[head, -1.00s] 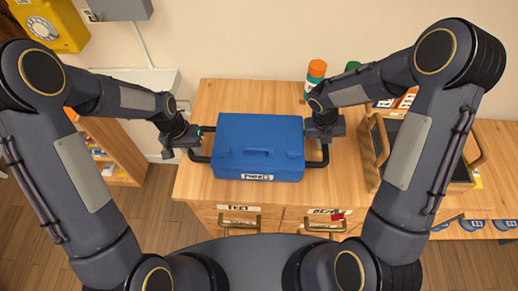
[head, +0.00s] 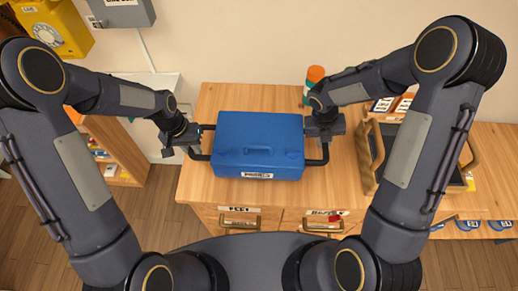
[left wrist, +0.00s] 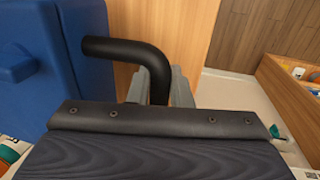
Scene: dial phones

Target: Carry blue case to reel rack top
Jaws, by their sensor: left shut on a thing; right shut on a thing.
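The blue case (head: 258,135) has a lid handle, a white label on its front and a black side handle at each end. In the head view it is level over the wooden cabinet top; whether it touches the top I cannot tell. My left gripper (head: 196,143) is shut on its left handle. In the left wrist view that black handle (left wrist: 125,48) runs from the case (left wrist: 75,60) down between my fingers. My right gripper (head: 325,135) is shut on the right handle (head: 319,160). I cannot pick out a reel rack for certain.
The wooden cabinet (head: 240,195) has labelled drawers with handles. An orange-capped bottle (head: 314,80) stands behind my right gripper. A tray with wooden handles (head: 372,155) stands to the right. A low shelf (head: 125,150) stands left, across a floor gap. A yellow dial phone (head: 50,28) hangs on the wall.

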